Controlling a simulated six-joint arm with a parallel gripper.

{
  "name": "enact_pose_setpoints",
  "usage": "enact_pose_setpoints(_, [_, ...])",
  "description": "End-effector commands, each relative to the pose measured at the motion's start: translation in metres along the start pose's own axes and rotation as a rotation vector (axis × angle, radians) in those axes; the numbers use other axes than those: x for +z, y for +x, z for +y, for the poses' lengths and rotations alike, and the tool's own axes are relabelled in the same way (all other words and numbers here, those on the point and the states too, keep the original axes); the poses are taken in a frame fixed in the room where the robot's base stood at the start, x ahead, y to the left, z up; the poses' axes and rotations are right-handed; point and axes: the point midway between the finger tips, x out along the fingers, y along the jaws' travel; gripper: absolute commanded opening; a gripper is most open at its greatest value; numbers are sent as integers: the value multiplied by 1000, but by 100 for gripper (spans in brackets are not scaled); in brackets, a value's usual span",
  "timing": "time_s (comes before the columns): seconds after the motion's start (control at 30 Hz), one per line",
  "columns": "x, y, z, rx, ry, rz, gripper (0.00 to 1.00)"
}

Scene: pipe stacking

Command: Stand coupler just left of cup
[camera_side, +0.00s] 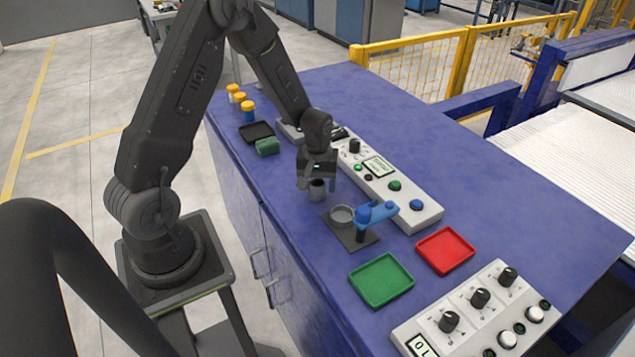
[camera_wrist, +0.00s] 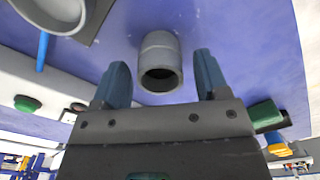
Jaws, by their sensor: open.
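The grey coupler (camera_side: 317,190) appears to stand upright on the blue table, directly below my gripper (camera_side: 316,178). In the wrist view the coupler (camera_wrist: 160,62) shows as a short grey pipe with a dark opening. It lies between the two spread fingertips of my gripper (camera_wrist: 161,60), with a gap on each side. The jaws are open and hold nothing. The grey round cup (camera_side: 342,215) sits on a dark square plate (camera_side: 358,243), right of and nearer the camera than the coupler. The cup (camera_wrist: 55,10) is cut off at the upper left of the wrist view.
A blue arm on a post (camera_side: 383,211) stands beside the cup. A long control panel (camera_side: 405,190) runs behind. Green (camera_side: 381,281) and red (camera_side: 445,250) trays lie nearer the camera. A green block (camera_side: 267,147) and black tray (camera_side: 257,132) are at the left.

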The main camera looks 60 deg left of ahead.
Motion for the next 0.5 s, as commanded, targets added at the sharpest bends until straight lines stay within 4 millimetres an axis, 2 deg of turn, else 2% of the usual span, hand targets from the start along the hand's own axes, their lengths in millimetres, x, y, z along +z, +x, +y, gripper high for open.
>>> enact_pose_setpoints(0.13, [0,-4,0,1,0,1,68])
enact_pose_setpoints(0.23, [-1,-16,0,2,0,4,68])
enact_pose_setpoints(0.5, [-1,-72,0,4,0,5,68])
